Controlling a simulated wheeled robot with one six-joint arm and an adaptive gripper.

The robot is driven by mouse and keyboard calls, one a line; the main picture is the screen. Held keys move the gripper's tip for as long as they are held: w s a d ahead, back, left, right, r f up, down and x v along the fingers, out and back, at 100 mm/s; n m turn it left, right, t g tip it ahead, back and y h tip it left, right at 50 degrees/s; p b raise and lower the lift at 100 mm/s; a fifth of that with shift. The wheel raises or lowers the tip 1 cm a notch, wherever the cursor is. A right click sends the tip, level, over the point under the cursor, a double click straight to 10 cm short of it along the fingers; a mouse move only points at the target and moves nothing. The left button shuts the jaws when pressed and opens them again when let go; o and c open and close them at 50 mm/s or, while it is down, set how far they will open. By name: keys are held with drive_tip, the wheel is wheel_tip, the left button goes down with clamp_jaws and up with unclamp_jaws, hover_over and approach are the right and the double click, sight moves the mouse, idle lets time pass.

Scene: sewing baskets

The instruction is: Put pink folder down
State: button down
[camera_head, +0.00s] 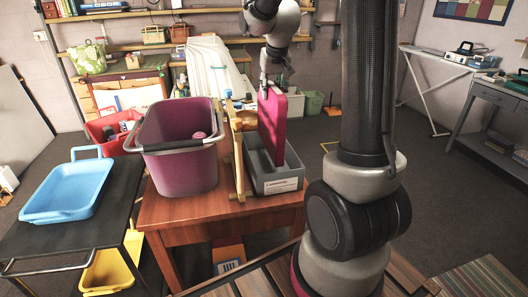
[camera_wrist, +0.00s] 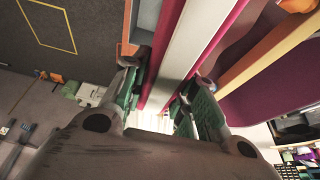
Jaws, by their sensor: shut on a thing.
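The pink folder (camera_head: 272,125) stands upright in the head view, its lower end inside a grey bin (camera_head: 274,182) with a white label on the wooden table. I cannot tell whether it touches the bin's floor. My gripper (camera_head: 270,84) is at the folder's top edge, shut on it. In the wrist view the folder (camera_wrist: 186,50) runs between the two fingers of my gripper (camera_wrist: 168,105), showing pink covers with a pale band between them.
A wooden frame (camera_head: 236,150) stands left of the grey bin, beside a large purple basket (camera_head: 180,165). A blue tray (camera_head: 62,195) lies on a dark table (camera_head: 40,240) at the left. Part of my arm blocks the view right of the bin.

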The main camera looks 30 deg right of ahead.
sight(275, 89)
wheel_tip(275, 89, down, 9)
drive_tip(key=shift+f, duration=0.2)
idle(0.3)
drive_tip(key=c, duration=1.1)
unclamp_jaws()
drive_tip(key=shift+f, duration=0.1)
drive_tip(key=v, duration=1.2)
drive_tip(key=s+a+r+n, duration=0.1)
drive_tip(key=s+a, duration=0.1)
drive_tip(key=s, duration=0.6)
drive_tip(key=s+a+r+n, duration=0.1)
drive_tip(key=s+a, duration=0.1)
drive_tip(key=s, duration=0.7)
drive_tip(key=s+a+r+y, duration=0.1)
drive_tip(key=s+a, duration=0.1)
drive_tip(key=s, duration=0.7)
drive_tip(key=shift+n, duration=0.4)
